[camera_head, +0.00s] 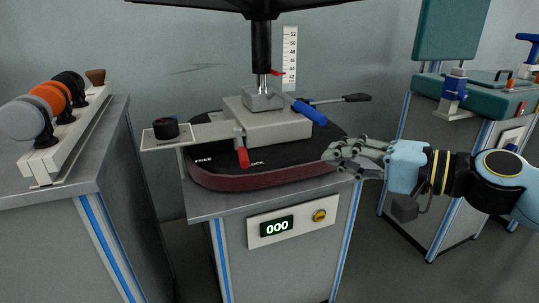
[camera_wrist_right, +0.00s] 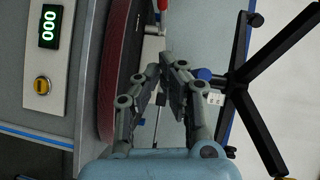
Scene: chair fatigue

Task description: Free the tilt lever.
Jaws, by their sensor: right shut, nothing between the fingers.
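A lever with a red handle (camera_head: 242,155) hangs at the front of the grey chair mechanism (camera_head: 265,122), between the words FREE on the left and LOCK on the right. Its tip is nearer LOCK. A blue-handled lever (camera_head: 310,112) and a black-tipped lever (camera_head: 352,98) stick out to the right of the mechanism. My right gripper (camera_head: 328,153) is shut and empty by the right front edge of the round black plate, apart from the red handle. In the wrist view, the right fingers (camera_wrist_right: 168,68) come close together, with part of the red handle (camera_wrist_right: 162,5) at the top edge.
The mechanism stands on a dark red-rimmed plate (camera_head: 270,178) on a grey cabinet. A counter box reads 000 (camera_head: 277,227). A black weight (camera_head: 166,128) sits on the left plate. A rack of rollers (camera_head: 70,130) stands left; a teal seat bench (camera_head: 470,98) stands right.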

